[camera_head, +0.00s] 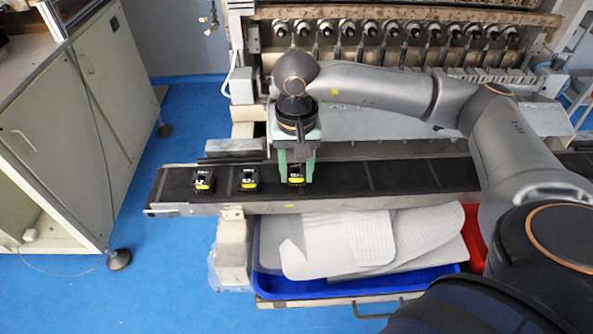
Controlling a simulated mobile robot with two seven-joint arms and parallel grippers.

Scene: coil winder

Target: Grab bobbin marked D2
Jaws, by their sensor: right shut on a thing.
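The left bobbin (203,181) and the middle bobbin (248,180) stand free. My right gripper (296,178) points down over the belt and is shut on the right bobbin (296,176), with a green finger on each side of it. The bobbin appears to be at belt level; I cannot tell whether it touches the belt. The markings are too small to read, so I cannot tell which one is D2. My left gripper is not in view.
The coil winder (400,45) with its row of spindles stands behind the belt. A blue tray (262,285) with papers (375,240) sits below the belt, beside a red bin (472,235). A grey cabinet (85,130) stands at left. The belt right of the gripper is clear.

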